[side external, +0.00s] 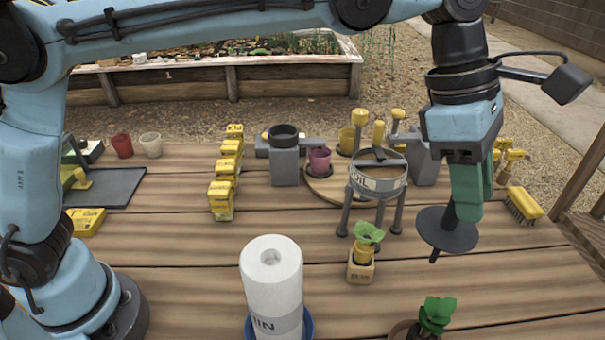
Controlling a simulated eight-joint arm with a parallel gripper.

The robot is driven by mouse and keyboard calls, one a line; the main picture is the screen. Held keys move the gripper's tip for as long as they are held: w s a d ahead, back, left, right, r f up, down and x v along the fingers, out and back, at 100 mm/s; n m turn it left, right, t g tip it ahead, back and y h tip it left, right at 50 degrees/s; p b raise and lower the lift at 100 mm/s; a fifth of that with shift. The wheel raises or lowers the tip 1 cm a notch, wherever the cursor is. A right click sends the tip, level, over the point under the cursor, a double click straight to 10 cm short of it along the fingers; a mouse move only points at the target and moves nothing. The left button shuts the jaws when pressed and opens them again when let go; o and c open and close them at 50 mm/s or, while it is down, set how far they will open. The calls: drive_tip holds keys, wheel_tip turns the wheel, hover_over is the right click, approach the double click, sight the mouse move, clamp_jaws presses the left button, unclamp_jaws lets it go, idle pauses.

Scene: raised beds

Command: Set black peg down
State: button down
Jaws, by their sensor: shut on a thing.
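My gripper (474,206), with green fingers, is at the right side of the table, pointing down. It is shut on the black peg (435,256), a thin dark rod that slants down and left from the fingers. The peg's upper part is hidden by the fingers and its middle merges with a round black disc (464,238) behind it. I cannot tell whether the peg touches the disc or the table.
A sieve on a legged stand (378,183) stands left of my gripper. A yellow brush (524,205) lies right. Yellow boxes (222,200) stand further left.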

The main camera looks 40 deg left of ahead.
drive_tip(key=w+f, duration=0.9)
drive_tip(key=f, duration=0.2)
drive_tip(key=shift+a+f, duration=0.25)
drive_tip(key=shift+f, duration=0.25)
drive_tip(key=c, duration=0.8)
unclamp_jaws()
